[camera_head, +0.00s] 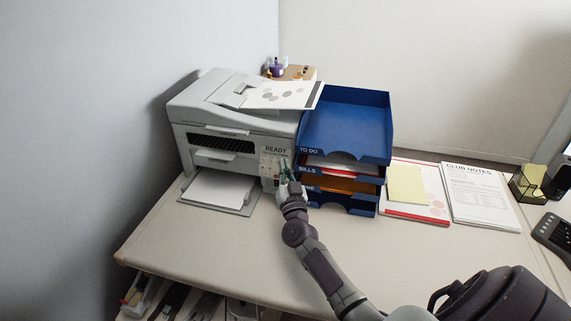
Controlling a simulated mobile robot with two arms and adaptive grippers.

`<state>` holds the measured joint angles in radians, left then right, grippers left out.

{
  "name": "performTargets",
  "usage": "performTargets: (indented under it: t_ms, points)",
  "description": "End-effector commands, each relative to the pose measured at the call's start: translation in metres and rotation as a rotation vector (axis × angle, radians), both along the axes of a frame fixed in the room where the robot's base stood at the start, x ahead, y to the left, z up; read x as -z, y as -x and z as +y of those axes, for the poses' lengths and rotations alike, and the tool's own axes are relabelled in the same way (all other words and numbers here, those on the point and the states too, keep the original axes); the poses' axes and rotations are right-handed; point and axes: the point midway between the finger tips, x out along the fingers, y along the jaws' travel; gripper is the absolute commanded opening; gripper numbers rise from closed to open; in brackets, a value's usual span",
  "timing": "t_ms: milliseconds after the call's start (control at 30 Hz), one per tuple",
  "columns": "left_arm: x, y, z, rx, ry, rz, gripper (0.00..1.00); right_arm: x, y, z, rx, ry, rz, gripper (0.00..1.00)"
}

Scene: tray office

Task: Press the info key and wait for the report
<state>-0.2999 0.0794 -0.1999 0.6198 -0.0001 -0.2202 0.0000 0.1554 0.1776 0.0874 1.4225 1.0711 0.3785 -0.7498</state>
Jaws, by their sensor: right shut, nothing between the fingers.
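A grey printer (225,125) stands at the back left of the desk, with a sheet bearing grey circles (285,94) on its top. Its small control panel (273,160) is at the front right corner and carries the word READY above light keys. My right gripper (284,172) is shut and empty, its fingertips at the lower part of this panel. I cannot tell whether they touch a key. The info key cannot be made out; the keys are tiny and partly behind the gripper. My left gripper is not in view.
A blue tray stack (379,125), labelled TO DO and BILLS, stands close right of the panel and my gripper. White paper (217,189) lies in the printer's lower tray. The front left desk is clear.

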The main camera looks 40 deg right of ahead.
Motion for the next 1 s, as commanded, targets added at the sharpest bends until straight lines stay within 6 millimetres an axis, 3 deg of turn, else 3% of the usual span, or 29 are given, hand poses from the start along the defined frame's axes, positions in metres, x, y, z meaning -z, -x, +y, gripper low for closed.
performTargets:
  t_ms: [1000]
  points:
    - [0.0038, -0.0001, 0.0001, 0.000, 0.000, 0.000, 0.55, 0.0034, -0.0046, -0.0056, 0.000, 0.000, 0.000, 0.00]
